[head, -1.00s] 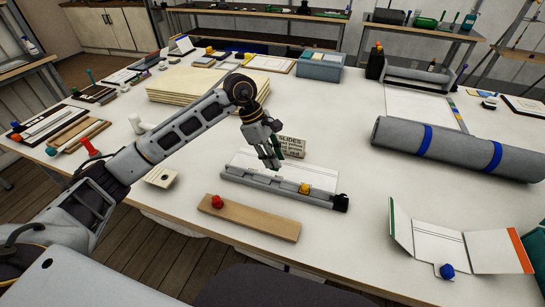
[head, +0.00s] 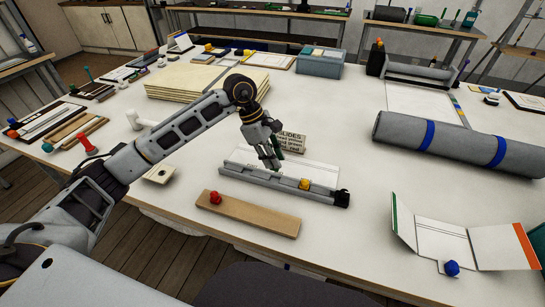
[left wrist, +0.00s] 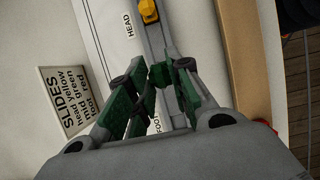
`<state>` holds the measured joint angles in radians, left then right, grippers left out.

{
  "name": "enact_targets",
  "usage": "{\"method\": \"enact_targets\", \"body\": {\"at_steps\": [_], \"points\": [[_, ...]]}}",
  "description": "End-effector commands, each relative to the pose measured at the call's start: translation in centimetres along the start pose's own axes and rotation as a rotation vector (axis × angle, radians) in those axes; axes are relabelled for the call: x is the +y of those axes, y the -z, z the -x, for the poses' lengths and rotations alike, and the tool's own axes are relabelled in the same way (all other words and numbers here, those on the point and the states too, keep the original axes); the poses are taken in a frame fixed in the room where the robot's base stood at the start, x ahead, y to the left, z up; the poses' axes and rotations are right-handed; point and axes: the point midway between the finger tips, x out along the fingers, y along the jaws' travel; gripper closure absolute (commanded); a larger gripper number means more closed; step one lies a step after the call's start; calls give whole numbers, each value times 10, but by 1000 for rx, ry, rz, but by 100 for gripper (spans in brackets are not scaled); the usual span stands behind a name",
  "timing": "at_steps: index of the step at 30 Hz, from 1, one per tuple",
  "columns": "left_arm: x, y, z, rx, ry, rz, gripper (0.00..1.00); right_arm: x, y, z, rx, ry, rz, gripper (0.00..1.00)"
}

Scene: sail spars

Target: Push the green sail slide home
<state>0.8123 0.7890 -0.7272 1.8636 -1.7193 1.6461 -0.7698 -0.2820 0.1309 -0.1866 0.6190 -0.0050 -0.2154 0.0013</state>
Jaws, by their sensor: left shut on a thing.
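The grey spar track (head: 320,188) lies on the table with a white sheet behind it. A yellow slide (head: 304,184) sits in it toward its right end; in the left wrist view the yellow slide (left wrist: 148,10) is near the HEAD label. My left gripper (head: 272,164) is over the left half of the track, fingers pointing down. In the left wrist view the left gripper (left wrist: 158,72) is shut on the green slide (left wrist: 160,76), which sits between the fingertips over the track. The fingers hide part of it, so I cannot tell how it seats. My right gripper is out of view.
A wooden block (head: 255,216) with a red slide (head: 215,198) lies in front of the track. A SLIDES card (head: 291,141) stands behind it. A grey roll with blue bands (head: 455,147) and a folded card with a blue knob (head: 452,268) lie to the right.

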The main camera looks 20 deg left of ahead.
Motion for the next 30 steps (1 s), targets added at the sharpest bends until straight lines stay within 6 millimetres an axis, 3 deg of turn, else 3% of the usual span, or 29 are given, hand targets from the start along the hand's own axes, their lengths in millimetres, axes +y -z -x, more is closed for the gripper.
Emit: {"method": "enact_targets", "body": {"at_steps": [15,30], "points": [[0,5,-12,0,0,0,100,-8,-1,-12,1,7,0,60],[0,5,-12,0,0,0,100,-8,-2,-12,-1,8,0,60]]}}
